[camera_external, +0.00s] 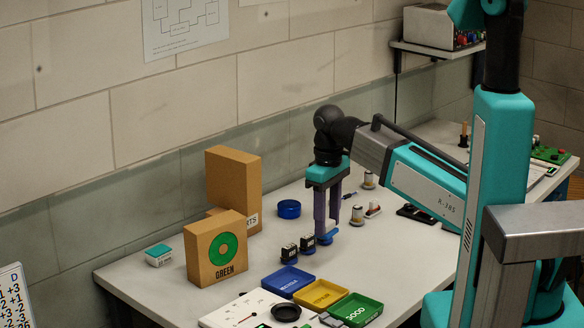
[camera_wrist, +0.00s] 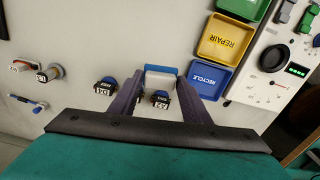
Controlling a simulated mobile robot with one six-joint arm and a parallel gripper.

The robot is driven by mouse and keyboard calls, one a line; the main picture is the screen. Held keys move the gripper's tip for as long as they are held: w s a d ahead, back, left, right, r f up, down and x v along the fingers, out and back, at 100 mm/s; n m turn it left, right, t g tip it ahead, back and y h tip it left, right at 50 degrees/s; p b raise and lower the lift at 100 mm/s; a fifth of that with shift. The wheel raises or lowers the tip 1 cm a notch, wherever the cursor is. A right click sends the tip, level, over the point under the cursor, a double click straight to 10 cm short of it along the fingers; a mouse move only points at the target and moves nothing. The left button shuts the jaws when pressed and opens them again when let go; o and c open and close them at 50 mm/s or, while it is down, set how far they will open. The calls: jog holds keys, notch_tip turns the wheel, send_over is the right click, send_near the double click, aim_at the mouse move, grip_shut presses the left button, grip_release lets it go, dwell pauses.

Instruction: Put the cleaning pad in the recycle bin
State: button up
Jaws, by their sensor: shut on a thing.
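The cleaning pad, a small block with a blue layer and a pale layer (camera_wrist: 160,81), is between my fingertips in the wrist view. My gripper (camera_wrist: 164,76) is shut on it. In the external view my gripper (camera_external: 328,230) points down low over the bench, with a blue part of the pad (camera_external: 327,238) at its tips. I cannot tell whether the pad touches the bench. The recycle bin is a shallow blue tray (camera_external: 288,279), in front and to the left of my gripper. It is labelled RECYCLE in the wrist view (camera_wrist: 208,79), right of the pad.
Two black servos (camera_external: 290,252) (camera_external: 307,243) stand between my gripper and the blue tray. A yellow tray (camera_external: 321,293) and a green tray (camera_external: 358,309) adjoin it. Cardboard boxes (camera_external: 215,250), a blue round container (camera_external: 289,209) and a teal-topped box (camera_external: 159,255) stand left.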

jog(key=shift+w+a+m, duration=0.15)
jog(key=shift+m, duration=0.55)
jog(key=shift+a, duration=0.35)
jog(key=s+a+f, duration=0.1)
jog(key=s+a, duration=0.7)
jog(key=shift+s+a, duration=0.15)
jog(key=shift+a, duration=0.25)
jog(key=shift+f+p, duration=0.25)
jog(key=shift+p, duration=0.05)
jog(key=shift+f+p, duration=0.4)
jog(key=shift+f, duration=1)
jog(key=c, duration=0.3)
jog(key=shift+f, duration=0.7)
jog(key=shift+c, duration=0.2)
